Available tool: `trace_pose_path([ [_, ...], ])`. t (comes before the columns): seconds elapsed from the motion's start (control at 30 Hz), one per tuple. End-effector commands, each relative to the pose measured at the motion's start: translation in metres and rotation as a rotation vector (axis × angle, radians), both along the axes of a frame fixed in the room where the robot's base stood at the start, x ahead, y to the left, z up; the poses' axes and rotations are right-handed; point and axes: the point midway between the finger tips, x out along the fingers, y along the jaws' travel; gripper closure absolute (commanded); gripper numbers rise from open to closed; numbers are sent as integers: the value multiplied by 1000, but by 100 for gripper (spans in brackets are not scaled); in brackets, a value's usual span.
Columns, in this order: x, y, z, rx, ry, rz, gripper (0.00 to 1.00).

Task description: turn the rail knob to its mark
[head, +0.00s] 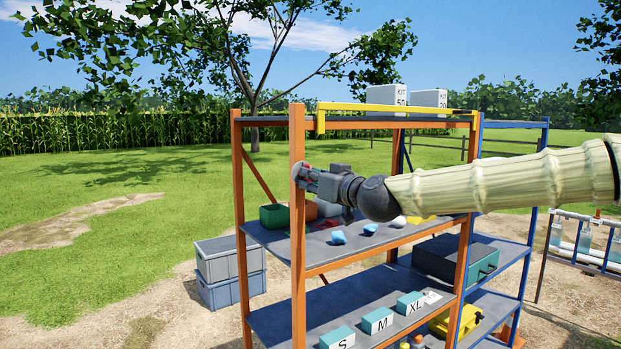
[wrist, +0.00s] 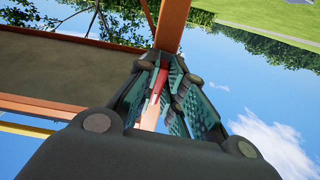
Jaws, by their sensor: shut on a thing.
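My gripper (head: 308,178) is at the front left orange post (head: 298,230) of the shelf rack, between the top board and the middle shelf. Its fingers are shut on a small part at the post, which I take to be the rail knob. In the wrist view a red piece (wrist: 158,84) of it shows between the teal finger pads, with the orange post (wrist: 173,25) just beyond. In the head view a grey rounded edge (head: 296,170) shows at the fingertips. The fingers hide most of the knob. I cannot make out its mark.
A yellow rail (head: 395,107) runs along the rack's top front. The middle shelf (head: 325,258) holds a green bin (head: 274,216) and small blue and white items. Labelled teal boxes (head: 377,320) stand below. Grey crates (head: 230,272) sit left of the rack. Grass at the left is open.

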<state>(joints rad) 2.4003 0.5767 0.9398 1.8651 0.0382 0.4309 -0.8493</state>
Motion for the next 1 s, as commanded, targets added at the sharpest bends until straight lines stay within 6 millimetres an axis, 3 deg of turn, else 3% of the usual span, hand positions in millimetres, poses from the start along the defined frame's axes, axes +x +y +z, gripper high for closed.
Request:
trace_pose_path([
  [1.0, -3, 4, 9, 1131, 812, -2, 100],
])
